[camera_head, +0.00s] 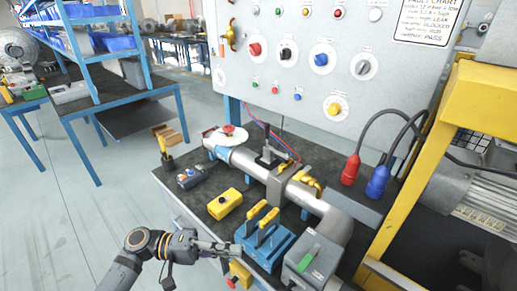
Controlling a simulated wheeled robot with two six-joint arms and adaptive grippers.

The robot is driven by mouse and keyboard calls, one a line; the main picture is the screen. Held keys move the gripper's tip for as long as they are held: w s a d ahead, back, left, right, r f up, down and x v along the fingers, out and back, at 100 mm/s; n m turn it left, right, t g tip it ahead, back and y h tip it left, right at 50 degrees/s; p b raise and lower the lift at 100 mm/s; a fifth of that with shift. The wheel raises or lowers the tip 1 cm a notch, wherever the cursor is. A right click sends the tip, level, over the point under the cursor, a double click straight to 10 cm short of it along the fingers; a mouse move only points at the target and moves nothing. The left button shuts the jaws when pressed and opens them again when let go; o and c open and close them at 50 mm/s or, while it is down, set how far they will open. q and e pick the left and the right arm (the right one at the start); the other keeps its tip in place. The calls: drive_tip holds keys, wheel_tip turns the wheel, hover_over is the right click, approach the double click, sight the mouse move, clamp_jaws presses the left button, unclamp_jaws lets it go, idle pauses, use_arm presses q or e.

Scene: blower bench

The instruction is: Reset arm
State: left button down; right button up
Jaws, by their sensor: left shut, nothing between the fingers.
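My left gripper (232,248) reaches in from the lower left on my dark arm. It is shut and empty, at the front left edge of the bench (225,223). Its tips are close to the blue block with yellow handles (268,248); I cannot tell whether they touch. A yellow box (224,204) lies on the bench beyond the gripper. My right gripper is not in view.
A grey pipe (250,164) with a red handwheel (228,129) runs across the bench. Behind stands a grey control panel (290,80) with knobs. Red (351,170) and blue (377,182) plugs hang at right beside a yellow frame (425,190).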

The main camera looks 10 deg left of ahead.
use_arm(q)
drive_tip(key=s+f+m+y, duration=0.1)
drive_tip(key=s+f+y, duration=0.2)
drive_tip(key=f+y, duration=0.3)
drive_tip(key=s+f+m+y, duration=0.2)
drive_tip(key=s+f+y, duration=0.1)
drive_tip(key=f, duration=0.5)
drive_tip(key=s+a+f+n+t+y, duration=0.1)
drive_tip(key=s+a+f+t+y, duration=0.1)
drive_tip(key=a+y, duration=0.95)
drive_tip(key=s+a+f+g+h+p, duration=0.1)
drive_tip(key=s+a+f, duration=0.1)
drive_tip(key=f, duration=1)
drive_tip(key=s+a+f+h+p, duration=0.1)
drive_tip(key=a+f, duration=0.1)
drive_tip(key=f, duration=1.1)
drive_tip(key=s+f, duration=0.7)
drive_tip(key=s, duration=0.2)
drive_tip(key=s+a+f+g, duration=0.1)
drive_tip(key=s+f, duration=0.6)
drive_tip(key=s, duration=0.2)
drive_tip(key=shift+s+a+n+p, duration=0.2)
drive_tip(key=shift+a+n+p, duration=0.05)
drive_tip(key=shift+n+p, duration=0.15)
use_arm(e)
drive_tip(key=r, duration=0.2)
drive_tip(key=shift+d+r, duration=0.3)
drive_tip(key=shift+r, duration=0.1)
